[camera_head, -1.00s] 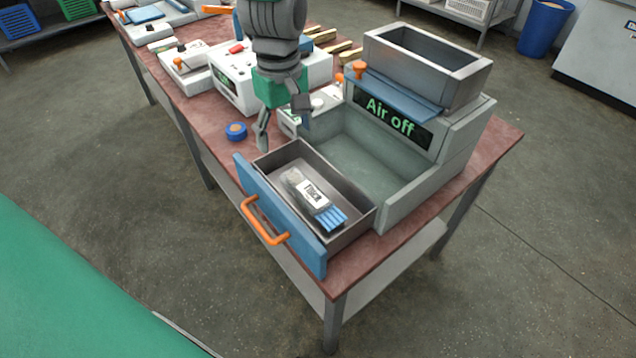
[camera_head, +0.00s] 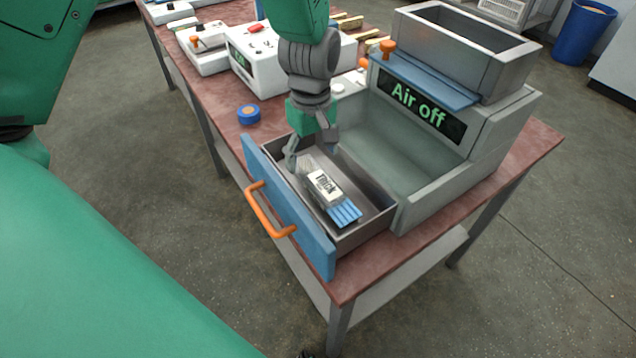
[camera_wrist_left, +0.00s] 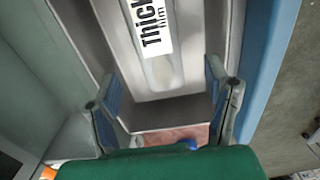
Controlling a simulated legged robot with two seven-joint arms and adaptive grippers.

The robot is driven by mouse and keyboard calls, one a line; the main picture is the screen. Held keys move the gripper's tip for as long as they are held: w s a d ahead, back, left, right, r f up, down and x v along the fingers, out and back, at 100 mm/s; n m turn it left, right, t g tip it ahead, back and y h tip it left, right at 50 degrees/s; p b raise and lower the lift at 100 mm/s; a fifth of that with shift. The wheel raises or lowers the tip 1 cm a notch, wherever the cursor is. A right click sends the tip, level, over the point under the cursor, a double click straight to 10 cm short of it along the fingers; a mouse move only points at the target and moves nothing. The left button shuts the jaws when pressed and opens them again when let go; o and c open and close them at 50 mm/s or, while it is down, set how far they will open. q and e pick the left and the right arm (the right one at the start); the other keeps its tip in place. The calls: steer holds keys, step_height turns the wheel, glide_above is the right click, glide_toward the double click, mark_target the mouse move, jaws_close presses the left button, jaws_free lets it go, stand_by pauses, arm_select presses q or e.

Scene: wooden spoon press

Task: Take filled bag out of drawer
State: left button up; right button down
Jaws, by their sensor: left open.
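The filled bag (camera_head: 322,188) lies in the open grey drawer (camera_head: 378,203). It is clear, with a white label reading "Thick film" and a blue striped end. My left gripper (camera_head: 308,153) points down at the drawer's far end, beside the bag's plain end. In the left wrist view its two fingers (camera_wrist_left: 165,105) stand wide apart with nothing between them. The bag (camera_wrist_left: 153,70) shows there just ahead of the fingers, with a gap. The drawer's blue front (camera_head: 290,215) has an orange handle (camera_head: 262,212). My right gripper is not in view.
The grey machine (camera_head: 480,150) with its "Air off" display stands right of the drawer. White devices (camera_head: 265,70) stand farther back.

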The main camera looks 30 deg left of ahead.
mark_target(314, 172)
arm_select(q)
steer(key=f, duration=0.5)
steer(key=shift+d+f+b, duration=0.3)
steer(key=shift+d+f, duration=0.05)
steer(key=shift+d, duration=0.05)
steer(key=shift+a, duration=0.2)
steer(key=shift+a, duration=0.1)
steer(key=c, duration=1.1)
